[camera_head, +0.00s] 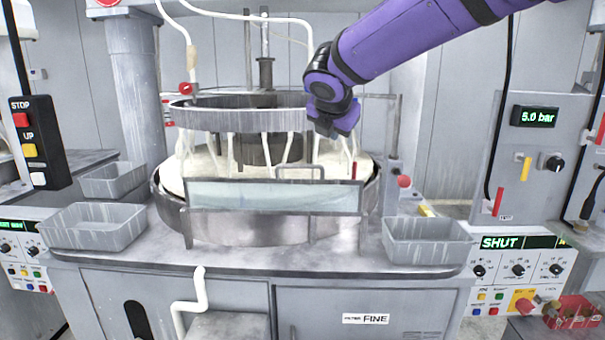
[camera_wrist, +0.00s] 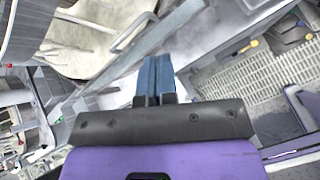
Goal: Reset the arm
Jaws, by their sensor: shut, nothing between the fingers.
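My purple arm reaches in from the upper right in the head view and ends over the right part of the polishing machine. My gripper (camera_wrist: 155,77) shows in the wrist view with its two blue fingers pressed together and nothing between them. In the head view its tip lies at the right side of the upper ring (camera_head: 225,119), above the cream platen (camera_head: 200,175). I cannot tell from the picture whether it touches the ring. The platen also shows in the wrist view (camera_wrist: 90,45), beyond the fingers.
A clear guard panel (camera_head: 270,196) stands at the machine's front. Grey trays sit on the deck at left (camera_head: 95,228) and right (camera_head: 428,243). A hanging STOP/UP pendant (camera_head: 35,140) is at far left. A panel reading SHUT (camera_head: 515,262) and a 5.0 bar gauge (camera_head: 535,117) are at right.

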